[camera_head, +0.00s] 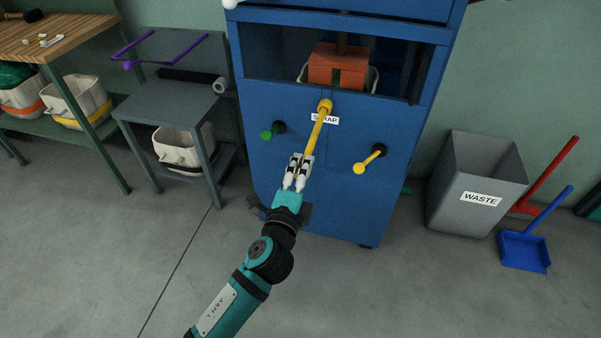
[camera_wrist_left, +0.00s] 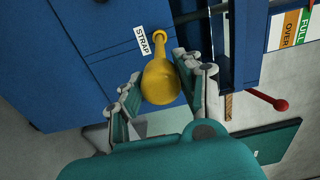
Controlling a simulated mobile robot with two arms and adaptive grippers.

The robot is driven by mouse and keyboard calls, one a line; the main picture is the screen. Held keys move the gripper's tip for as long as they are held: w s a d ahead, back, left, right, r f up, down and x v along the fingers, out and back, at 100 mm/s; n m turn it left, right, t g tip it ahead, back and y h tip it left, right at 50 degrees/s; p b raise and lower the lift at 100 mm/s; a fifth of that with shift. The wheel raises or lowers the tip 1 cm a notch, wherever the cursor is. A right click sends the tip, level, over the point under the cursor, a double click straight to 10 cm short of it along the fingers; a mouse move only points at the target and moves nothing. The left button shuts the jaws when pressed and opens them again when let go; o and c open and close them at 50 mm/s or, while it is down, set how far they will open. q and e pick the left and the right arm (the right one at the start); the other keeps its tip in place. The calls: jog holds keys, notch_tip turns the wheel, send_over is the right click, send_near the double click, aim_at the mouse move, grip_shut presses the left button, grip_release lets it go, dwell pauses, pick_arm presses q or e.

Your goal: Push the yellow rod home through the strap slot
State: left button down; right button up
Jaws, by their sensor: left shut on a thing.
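The yellow rod (camera_head: 316,131) sticks out from the front of the blue cabinet (camera_head: 262,170), just beside the white STRAP label (camera_head: 331,120). Its far end meets a round yellow collar at the panel, and the slot itself is hidden behind it. My left gripper (camera_head: 303,160) is shut on the rod's near end. In the left wrist view, the rod's thick yellow end (camera_wrist_left: 160,82) sits between the two fingers (camera_wrist_left: 157,88), with the STRAP label (camera_wrist_left: 143,40) beyond it. How deep the rod sits is hidden. My right gripper is not in view.
A second yellow handle (camera_head: 370,159) sticks out to the right, and a green knob (camera_head: 268,134) to the left. A red-orange block (camera_head: 337,66) sits in the cabinet's opening above. A grey WASTE bin (camera_head: 470,170) stands right; a grey side table (camera_head: 170,105) stands left.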

aim_at(307, 153)
pick_arm(q)
jog(key=shift+w+d, duration=0.2)
jog(key=shift+w, duration=0.25)
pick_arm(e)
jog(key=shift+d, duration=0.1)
pick_arm(q)
jog(key=shift+w, duration=0.2)
jog(key=shift+w+d, duration=0.2)
jog(key=shift+w, duration=0.35)
jog(key=shift+w+d, duration=0.1)
jog(key=shift+w, duration=0.1)
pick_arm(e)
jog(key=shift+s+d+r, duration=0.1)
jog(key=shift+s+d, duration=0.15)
pick_arm(q)
jog(key=shift+w, duration=0.1)
jog(key=shift+w, duration=0.1)
jog(key=shift+w+d+b, duration=0.25)
jog(key=shift+w+b, duration=0.15)
jog(key=shift+w, duration=0.3)
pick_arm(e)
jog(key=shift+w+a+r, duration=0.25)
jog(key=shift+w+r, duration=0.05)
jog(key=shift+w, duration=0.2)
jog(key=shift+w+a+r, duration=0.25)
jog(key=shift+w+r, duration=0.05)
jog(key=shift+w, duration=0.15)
